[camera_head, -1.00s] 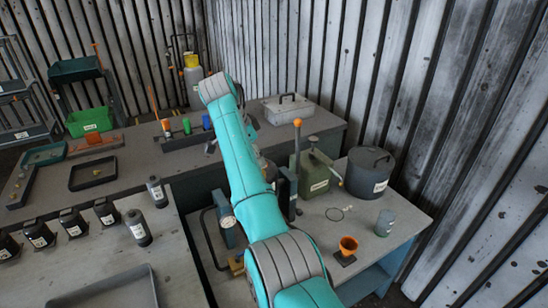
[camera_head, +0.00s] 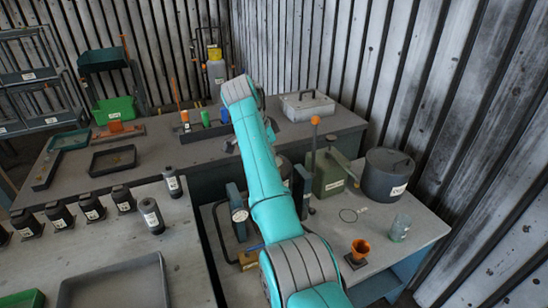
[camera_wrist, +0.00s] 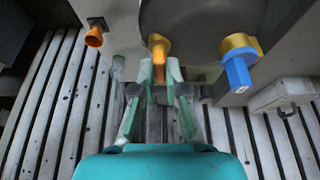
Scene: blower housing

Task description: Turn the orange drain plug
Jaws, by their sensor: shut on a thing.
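The orange drain plug (camera_wrist: 158,46) shows in the wrist view, with a brass-coloured collar at its top, on the underside of a large grey rounded housing (camera_wrist: 200,22). My gripper (camera_wrist: 160,71) is shut on the plug, one finger on each side of it. The plug's lower end shows between the fingertips. In the head view my own arm hides the gripper, the plug and most of the housing.
A blue plug (camera_wrist: 238,72) with a brass collar hangs right of my gripper. Black bottles line the left bench.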

